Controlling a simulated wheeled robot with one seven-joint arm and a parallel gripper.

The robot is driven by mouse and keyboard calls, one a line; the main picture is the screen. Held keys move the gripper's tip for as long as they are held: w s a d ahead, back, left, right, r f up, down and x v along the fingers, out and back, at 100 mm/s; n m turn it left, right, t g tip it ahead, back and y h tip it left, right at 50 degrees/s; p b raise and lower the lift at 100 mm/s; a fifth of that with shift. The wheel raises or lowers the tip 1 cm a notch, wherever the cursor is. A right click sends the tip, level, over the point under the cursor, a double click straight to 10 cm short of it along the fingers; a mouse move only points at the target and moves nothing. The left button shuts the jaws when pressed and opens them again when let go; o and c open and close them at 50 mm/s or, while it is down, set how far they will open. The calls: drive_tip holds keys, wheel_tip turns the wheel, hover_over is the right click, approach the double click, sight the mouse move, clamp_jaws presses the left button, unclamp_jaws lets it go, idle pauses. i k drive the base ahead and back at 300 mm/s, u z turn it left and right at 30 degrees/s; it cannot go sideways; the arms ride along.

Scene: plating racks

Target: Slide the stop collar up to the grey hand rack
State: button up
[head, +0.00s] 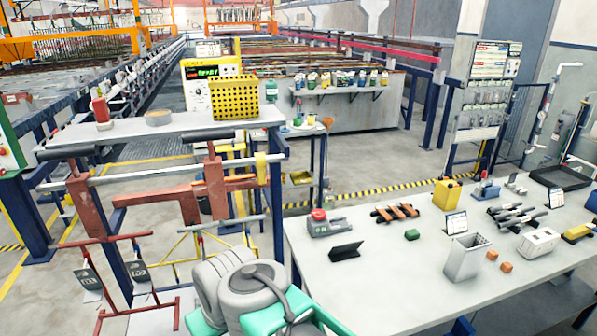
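A silver rail (130,176) runs across the front of the shelf frame at left. A yellow collar-like piece (261,169), probably the stop collar, sits around the rail near its right end. Two reddish-brown racks hang at the rail, one at left (80,207) and one nearer the collar (216,187). Both have dark grey bar handles on top, and a gap separates the right one from the yellow piece. I cannot tell which is the grey hand rack. My gripper is not in view; only grey and teal parts of my arm show at bottom centre.
Tags (139,270) hang low at left. A white table (400,270) with several small items fills the right. Open floor lies behind it.

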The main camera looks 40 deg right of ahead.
sight(261, 174)
drive_tip(key=z, duration=2.15)
drive_tip(key=k, duration=0.85)
drive_tip(key=u, duration=0.95)
drive_tip(key=i, duration=1)
